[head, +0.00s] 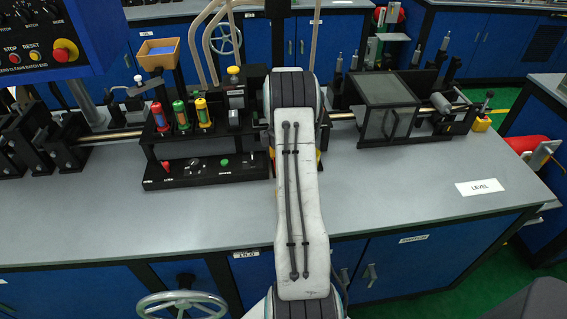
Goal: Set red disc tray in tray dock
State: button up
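No part is plainly readable as the red disc tray or the tray dock. A red rounded piece (528,145) shows beyond the bench's right end, beside pale metal brackets (545,156); I cannot tell whether either is the tray or the dock. My pale arm runs up the middle of the head view, over the bench. My gripper is not visible, so its opening and anything in it are hidden. The arm also covers the middle of the machine line behind it.
A grey bench (420,210) has clear room at its front. A rack with red, green and yellow cylinders (181,115) stands left of my arm. A dark glazed box (385,108) stands right. A control panel (35,38) is at upper left, a handwheel (180,298) below.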

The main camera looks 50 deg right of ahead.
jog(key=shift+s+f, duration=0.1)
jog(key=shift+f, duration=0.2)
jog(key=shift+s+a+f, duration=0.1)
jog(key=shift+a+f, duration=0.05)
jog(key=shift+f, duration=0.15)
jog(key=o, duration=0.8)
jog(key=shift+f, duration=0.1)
